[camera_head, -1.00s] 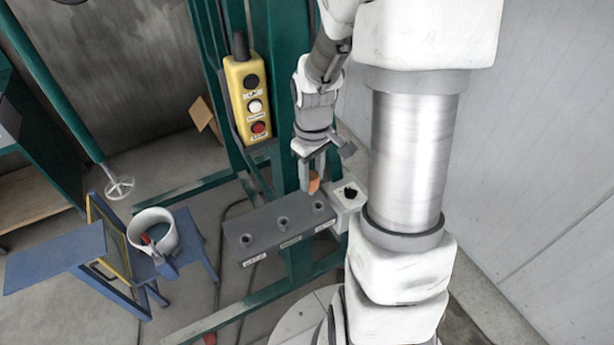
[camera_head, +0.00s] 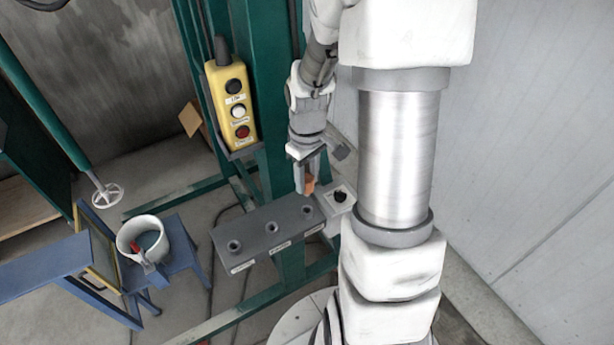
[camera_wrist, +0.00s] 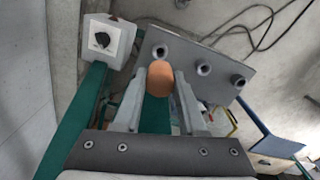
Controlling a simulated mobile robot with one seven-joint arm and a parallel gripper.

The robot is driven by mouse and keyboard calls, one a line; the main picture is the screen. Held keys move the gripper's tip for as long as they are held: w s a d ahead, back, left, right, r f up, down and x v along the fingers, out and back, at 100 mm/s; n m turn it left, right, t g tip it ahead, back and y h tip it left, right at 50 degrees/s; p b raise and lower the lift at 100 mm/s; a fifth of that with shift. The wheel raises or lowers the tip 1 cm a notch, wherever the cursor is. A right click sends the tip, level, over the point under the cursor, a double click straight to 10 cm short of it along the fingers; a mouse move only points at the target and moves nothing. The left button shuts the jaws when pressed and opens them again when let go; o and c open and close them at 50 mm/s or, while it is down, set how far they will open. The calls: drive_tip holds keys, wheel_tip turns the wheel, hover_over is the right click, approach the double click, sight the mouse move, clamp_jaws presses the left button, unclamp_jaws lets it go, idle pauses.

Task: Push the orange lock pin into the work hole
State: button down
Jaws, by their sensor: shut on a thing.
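The orange lock pin (camera_head: 309,184) is held between the fingers of my gripper (camera_head: 308,178), above and just behind the right end of a grey block. In the wrist view the pin's rounded orange end (camera_wrist: 160,78) shows between the two fingertips (camera_wrist: 159,92). The grey block (camera_head: 255,226) has three raised round holes in a row, each with a label on the front. The right hole (camera_head: 307,210) lies closest to the pin. The pin looks apart from the block. Which hole is the work hole cannot be read from the labels.
A white box with a black knob (camera_head: 340,197) adjoins the block's right end. A yellow button box (camera_head: 232,105) hangs on the green frame (camera_head: 188,60). A white bucket (camera_head: 158,236) stands on a blue stand at left. A pale wall (camera_head: 530,150) is at right.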

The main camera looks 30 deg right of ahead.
sight(307, 196)
drive_tip(key=shift+f+b, duration=1.7)
drive_tip(key=shift+f, duration=0.7)
drive_tip(key=shift+f+b, duration=1.45)
drive_tip(key=shift+f, duration=0.3)
drive_tip(key=shift+c, duration=2)
unclamp_jaws()
drive_tip(key=shift+r, duration=0.15)
wheel_tip(307, 196, up, 17)
drive_tip(key=shift+r+p, duration=0.1)
drive_tip(key=shift+p, duration=0.4)
